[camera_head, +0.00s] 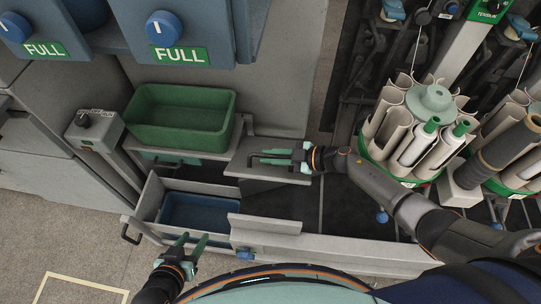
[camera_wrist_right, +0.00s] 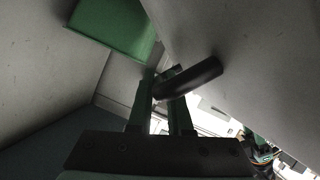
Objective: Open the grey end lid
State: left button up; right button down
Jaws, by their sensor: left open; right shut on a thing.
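The grey end lid (camera_head: 250,169) is a flat grey panel to the right of the green bin in the head view. It has a black bar handle (camera_head: 268,155). My right gripper (camera_head: 296,157) reaches in from the right and is shut on this handle. In the right wrist view the dark handle (camera_wrist_right: 196,79) passes between the fingers (camera_wrist_right: 164,92), and a grey panel fills the upper right. My left gripper (camera_head: 193,240) is open and empty, low in front of the drawer. My right gripper hides part of the lid and handle.
A green bin (camera_head: 132,135) stands on a shelf left of the lid. Below is an open grey drawer (camera_head: 148,200) with a blue bin (camera_head: 202,212). A winding head with several tubes (camera_head: 399,140) stands at right. Open floor lies at lower left.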

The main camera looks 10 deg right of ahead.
jog(key=shift+d, duration=0.1)
jog(key=c, duration=0.8)
grip_release()
jog(key=shift+c, duration=0.2)
pick_arm(q)
jog(key=shift+w, duration=0.15)
jog(key=shift+r, duration=0.1)
pick_arm(e)
jog(key=shift+r, duration=0.1)
jog(key=shift+r+p, duration=0.3)
jog(key=shift+r, duration=0.1)
notch_tip(320, 180, up, 3)
jog(key=shift+p, duration=0.95)
pick_arm(q)
notch_tip(320, 180, up, 8)
jog(key=s+a+p, duration=0.1)
jog(key=a+p, duration=0.1)
jog(key=p, duration=0.5)
jog(key=shift+f+y, duration=0.2)
jog(key=shift+y, duration=0.1)
pick_arm(e)
jog(key=s+a+r, duration=0.2)
jog(key=s+r, duration=0.7)
jog(key=s, duration=0.5)
jog(key=shift+a, duration=0.25)
